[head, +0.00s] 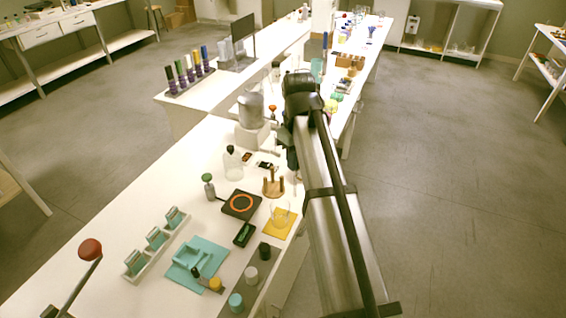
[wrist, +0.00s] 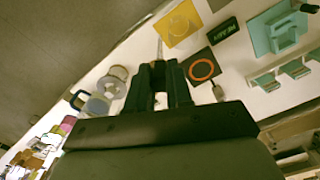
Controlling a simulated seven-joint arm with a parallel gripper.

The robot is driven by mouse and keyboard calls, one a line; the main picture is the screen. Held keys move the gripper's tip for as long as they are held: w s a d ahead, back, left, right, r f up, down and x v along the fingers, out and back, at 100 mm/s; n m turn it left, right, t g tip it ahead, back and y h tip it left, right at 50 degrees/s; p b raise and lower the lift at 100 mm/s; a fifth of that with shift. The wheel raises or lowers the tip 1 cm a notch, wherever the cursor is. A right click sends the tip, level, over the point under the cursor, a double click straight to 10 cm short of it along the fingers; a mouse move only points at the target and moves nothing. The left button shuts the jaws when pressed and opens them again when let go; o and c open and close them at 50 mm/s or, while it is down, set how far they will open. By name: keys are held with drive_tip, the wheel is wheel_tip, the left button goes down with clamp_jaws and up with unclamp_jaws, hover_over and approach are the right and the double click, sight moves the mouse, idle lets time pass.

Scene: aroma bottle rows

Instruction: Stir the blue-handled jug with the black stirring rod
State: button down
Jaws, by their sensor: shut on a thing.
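In the wrist view my gripper (wrist: 159,70) points over the bench with its black fingers close together. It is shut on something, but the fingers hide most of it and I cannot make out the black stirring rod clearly. A clear jug (wrist: 98,107) with a dark blue handle (wrist: 77,100) stands to the left of the fingers, apart from them. In the head view my arm hides the jug, and my gripper's fingertips are not clearly seen.
A glass beaker stands on a yellow mat (head: 272,231), near a hot plate (head: 241,204) with an orange ring. A wooden stand (head: 273,187) is beside it. A clear bottle (head: 233,165) and a grey-white machine (head: 250,120) stand farther back. Another clear vessel (wrist: 117,73) is near the jug.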

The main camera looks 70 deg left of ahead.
drive_tip(key=w+a+r, duration=0.2)
drive_tip(key=w+a, duration=0.7)
drive_tip(key=a, duration=0.5)
drive_tip(key=w+a+r, duration=0.3)
drive_tip(key=w+a, duration=0.6)
drive_tip(key=a, duration=0.6)
drive_tip(key=shift+n, duration=0.3)
drive_tip(key=shift+f, duration=0.15)
wheel_tip(320, 180, down, 14)
drive_tip(key=shift+f, duration=0.3)
idle(0.4)
drive_tip(key=shift+d, duration=0.2)
idle(0.3)
